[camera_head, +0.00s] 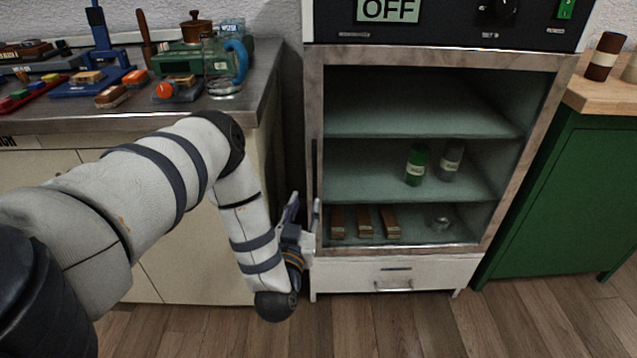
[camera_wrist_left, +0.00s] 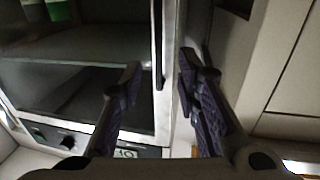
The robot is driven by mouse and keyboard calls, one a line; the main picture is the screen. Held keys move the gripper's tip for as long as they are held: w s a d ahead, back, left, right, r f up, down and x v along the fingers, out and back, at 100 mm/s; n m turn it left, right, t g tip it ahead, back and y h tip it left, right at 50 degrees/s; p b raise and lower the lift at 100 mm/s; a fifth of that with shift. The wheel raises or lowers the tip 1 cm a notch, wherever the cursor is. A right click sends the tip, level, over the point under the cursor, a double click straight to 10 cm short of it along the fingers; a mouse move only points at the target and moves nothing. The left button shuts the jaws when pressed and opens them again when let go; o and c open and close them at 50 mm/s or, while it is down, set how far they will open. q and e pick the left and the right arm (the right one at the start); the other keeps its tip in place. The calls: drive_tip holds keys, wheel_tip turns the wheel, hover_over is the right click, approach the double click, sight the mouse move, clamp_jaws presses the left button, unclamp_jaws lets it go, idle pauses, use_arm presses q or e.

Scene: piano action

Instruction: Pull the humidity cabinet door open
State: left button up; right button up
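The humidity cabinet (camera_head: 390,50) stands in the middle of the head view. Its framed glass door (camera_head: 430,253) looks closed, with shelves showing behind it. A dark upright handle (camera_head: 314,165) runs along the door's left edge; it also shows in the left wrist view (camera_wrist_left: 158,40). My left gripper (camera_head: 305,205) is at the lower part of this edge. In the left wrist view its two fingers (camera_wrist_left: 160,68) are apart, with the handle and pale door edge lying between them in the picture. Contact cannot be told. My right gripper is out of view.
A steel-topped counter (camera_head: 150,112) with tools and a glass jug (camera_head: 222,70) stands at left. A green cabinet (camera_head: 555,190) stands at right. Bottles (camera_head: 415,165) and wooden blocks (camera_head: 364,222) sit inside the cabinet. Floor (camera_head: 400,325) in front is clear.

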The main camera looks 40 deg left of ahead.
sight(314, 180)
use_arm(q)
drive_tip(key=b+x, duration=0.1)
drive_tip(key=x, duration=1)
drive_tip(key=shift+d, duration=0.1)
clamp_jaws()
